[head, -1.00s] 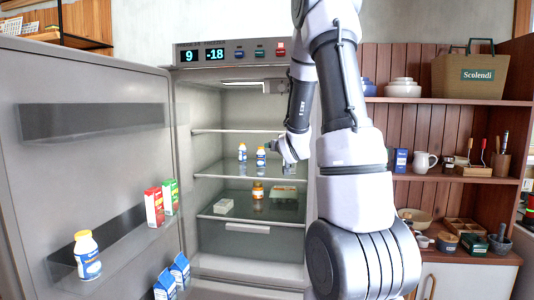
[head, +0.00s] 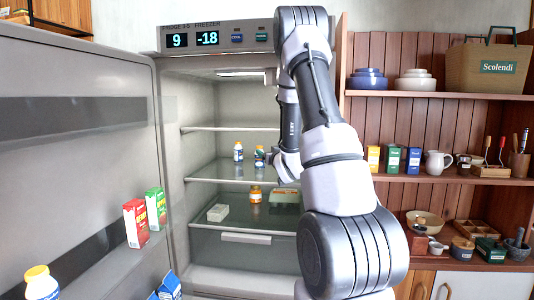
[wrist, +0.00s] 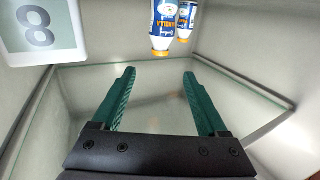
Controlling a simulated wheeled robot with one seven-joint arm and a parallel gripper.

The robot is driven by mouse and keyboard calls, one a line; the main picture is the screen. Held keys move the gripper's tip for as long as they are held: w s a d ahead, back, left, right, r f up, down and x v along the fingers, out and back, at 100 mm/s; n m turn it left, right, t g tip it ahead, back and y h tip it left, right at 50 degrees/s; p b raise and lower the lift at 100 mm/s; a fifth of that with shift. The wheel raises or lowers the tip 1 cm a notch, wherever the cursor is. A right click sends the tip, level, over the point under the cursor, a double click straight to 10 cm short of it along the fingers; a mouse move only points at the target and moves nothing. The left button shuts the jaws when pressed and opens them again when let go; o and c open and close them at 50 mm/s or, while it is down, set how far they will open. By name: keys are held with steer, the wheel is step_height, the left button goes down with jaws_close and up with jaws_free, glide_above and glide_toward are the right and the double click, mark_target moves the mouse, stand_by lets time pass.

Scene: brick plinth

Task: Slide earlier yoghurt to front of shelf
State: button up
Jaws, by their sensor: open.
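Two white yoghurt bottles with blue labels and yellow caps stand on the fridge's middle glass shelf (head: 215,172), the left bottle (head: 238,152) and the right bottle (head: 259,156). My gripper (head: 278,162) is inside the fridge at that shelf, just right of the right bottle. In the wrist view my gripper (wrist: 158,74) has its green fingers spread apart with nothing between them. The nearer bottle (wrist: 164,22) and the other bottle (wrist: 186,17) appear cap-down at the top edge there, beyond the fingertips and partly cut off. I cannot read any dates on them.
An orange-lidded jar (head: 255,194), a pale carton (head: 218,213) and a green box (head: 285,197) sit on the shelf below. The open fridge door (head: 75,150) is at left, holding cartons. A white-framed panel reading 8 (wrist: 40,30) shows in the wrist view.

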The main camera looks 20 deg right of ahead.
mark_target(261, 147)
steer(key=shift+w, duration=0.15)
steer(key=w, duration=0.3)
steer(key=w+d, duration=0.1)
steer(key=w, duration=0.6)
steer(key=shift+w+d, duration=0.2)
steer(key=shift+d, duration=0.05)
jaws_close()
